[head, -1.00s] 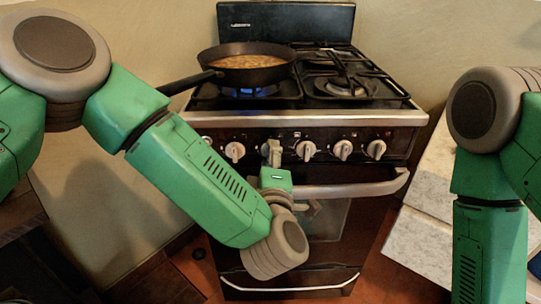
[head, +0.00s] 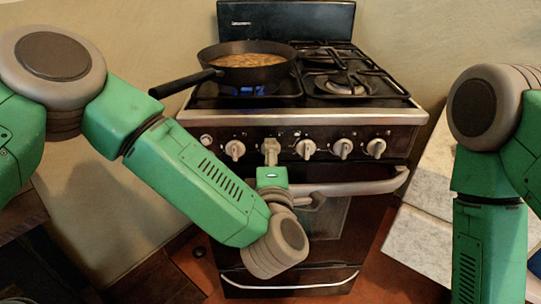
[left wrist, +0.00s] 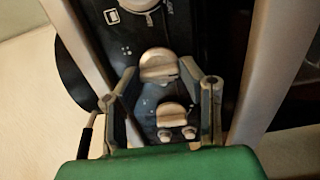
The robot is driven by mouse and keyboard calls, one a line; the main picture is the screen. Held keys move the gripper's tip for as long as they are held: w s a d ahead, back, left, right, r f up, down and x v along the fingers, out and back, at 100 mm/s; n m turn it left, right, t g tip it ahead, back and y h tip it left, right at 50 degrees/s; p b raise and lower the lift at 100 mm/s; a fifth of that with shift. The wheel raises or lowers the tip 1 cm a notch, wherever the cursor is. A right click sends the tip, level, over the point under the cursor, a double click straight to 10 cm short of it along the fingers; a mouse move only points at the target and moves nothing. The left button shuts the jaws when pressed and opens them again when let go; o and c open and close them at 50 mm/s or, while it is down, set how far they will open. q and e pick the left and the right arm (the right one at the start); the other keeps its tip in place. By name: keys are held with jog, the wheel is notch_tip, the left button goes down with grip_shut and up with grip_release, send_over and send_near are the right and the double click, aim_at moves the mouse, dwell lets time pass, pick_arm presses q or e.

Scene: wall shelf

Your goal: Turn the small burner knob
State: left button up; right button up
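The stove (head: 330,118) has a front panel with a row of light knobs. Another knob (left wrist: 171,115) lies lower, nearer the gripper base. The markings do not show clearly which knob is the small burner's. My right gripper is out of view.
The oven handle (head: 350,187) juts out below the knobs. A light counter (head: 425,222) stands at the right.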

pick_arm(q)
jog(key=o, duration=0.4)
jog(key=shift+f, duration=0.35)
jog(key=shift+r, duration=0.2)
jog(key=shift+s, duration=0.1)
jog(key=s, duration=1.1)
jog(key=shift+s+d, duration=0.35)
